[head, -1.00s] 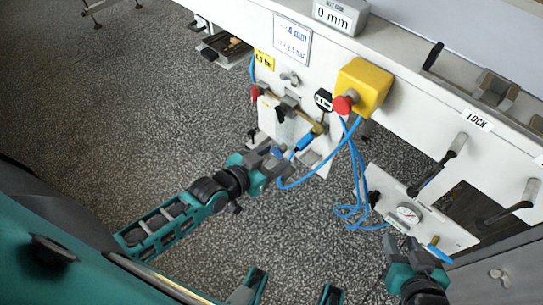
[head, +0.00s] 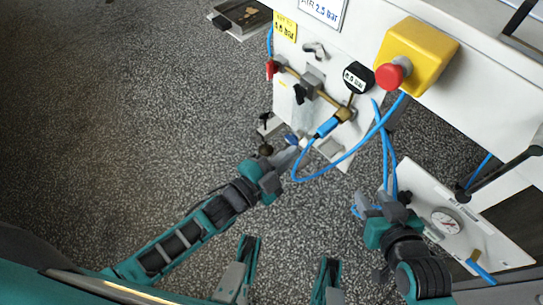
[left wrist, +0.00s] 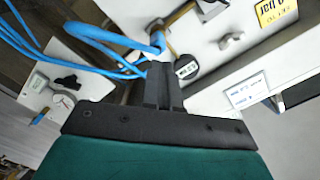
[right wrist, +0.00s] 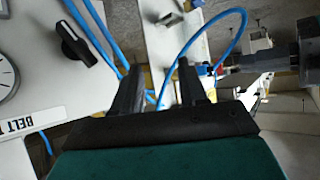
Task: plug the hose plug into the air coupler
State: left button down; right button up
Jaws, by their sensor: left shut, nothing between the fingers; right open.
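The blue hose plug (head: 327,128) is in line with the brass air coupler (head: 345,114) at the lower right of the white valve panel. They appear to touch; I cannot tell how deep the plug sits. The blue hose (head: 340,163) loops down from the plug and up to the right. My left gripper (head: 292,147) is shut and empty, just left of and below the plug. In the left wrist view its fingers (left wrist: 160,80) hide part of the coupler area. My right gripper (head: 376,201) is open near the hanging hose strands, left of the gauge panel.
A yellow box with a red button (head: 393,76) sits above right of the coupler. The digital gauge (head: 357,77) is just above it. A red-handled valve (head: 272,69) is at the panel's left. The gauge panel (head: 425,185) stands right. Open floor lies left.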

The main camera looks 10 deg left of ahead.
aim_at(318, 135)
pick_arm(q)
jog(key=shift+m, duration=0.4)
jog(key=b+x, duration=0.2)
jog(key=x, duration=0.2)
jog(key=shift+d+f, duration=0.15)
jog(key=shift+d, duration=0.15)
jog(key=shift+b+x, duration=0.3)
jog(key=shift+x, duration=0.45)
jog(key=shift+w, duration=0.1)
pick_arm(e)
jog(key=shift+w+a+f, duration=0.1)
jog(key=shift+a+f, duration=0.15)
jog(key=shift+f, duration=0.2)
jog(key=shift+a+f, duration=0.2)
jog(key=shift+f, duration=0.25)
jog(key=shift+a, duration=0.1)
pick_arm(q)
jog(key=shift+w+d, duration=0.3)
jog(key=shift+w, duration=0.05)
